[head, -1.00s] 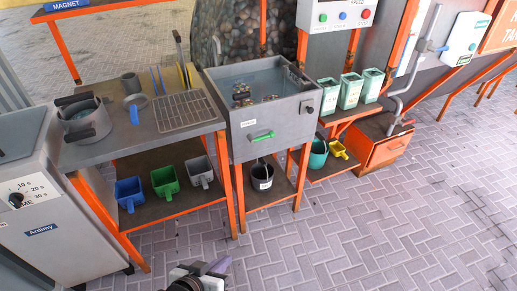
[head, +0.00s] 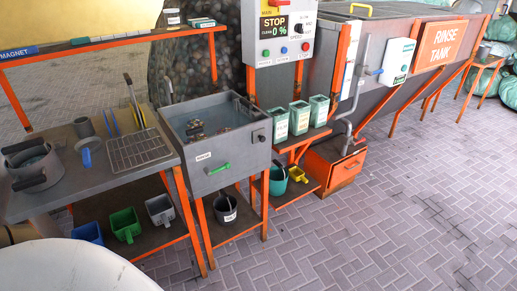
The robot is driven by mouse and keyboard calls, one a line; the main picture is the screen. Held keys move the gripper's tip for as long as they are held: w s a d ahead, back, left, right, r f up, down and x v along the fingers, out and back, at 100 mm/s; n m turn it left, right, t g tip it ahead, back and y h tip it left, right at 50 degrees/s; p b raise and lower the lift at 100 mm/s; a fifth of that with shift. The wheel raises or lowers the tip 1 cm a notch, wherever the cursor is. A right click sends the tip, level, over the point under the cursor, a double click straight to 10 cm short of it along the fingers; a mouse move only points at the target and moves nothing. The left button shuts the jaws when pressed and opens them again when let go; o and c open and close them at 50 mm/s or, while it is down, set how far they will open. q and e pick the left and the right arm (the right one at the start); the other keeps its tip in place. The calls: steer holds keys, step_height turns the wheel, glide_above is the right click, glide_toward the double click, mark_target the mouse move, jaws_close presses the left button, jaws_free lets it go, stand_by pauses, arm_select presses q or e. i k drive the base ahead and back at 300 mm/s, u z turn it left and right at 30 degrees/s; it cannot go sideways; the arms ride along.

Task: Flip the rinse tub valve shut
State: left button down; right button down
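The rinse tub (head: 178,131) is a grey, water-filled basin on an orange-legged stand, left of the middle in the head view. A green lever handle (head: 219,168), which looks like its valve, sits low on its front face and lies nearly level, slightly tilted. I cannot tell from this distance whether the valve is open or shut. A small label and a dark knob also show on the front. A dark bucket (head: 226,211) stands on the shelf below the tub. Neither of my grippers is in view.
A grey workbench (head: 95,184) with a pot and wire rack adjoins the tub at left. Blue, green and grey bins sit beneath it. Right of the tub are green canisters (head: 300,117), a control panel and an orange box (head: 337,168). The paved floor (head: 400,230) in front is clear.

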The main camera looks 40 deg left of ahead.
mark_target(227, 166)
steer(key=i, duration=1.4)
steer(key=u, duration=1.4)
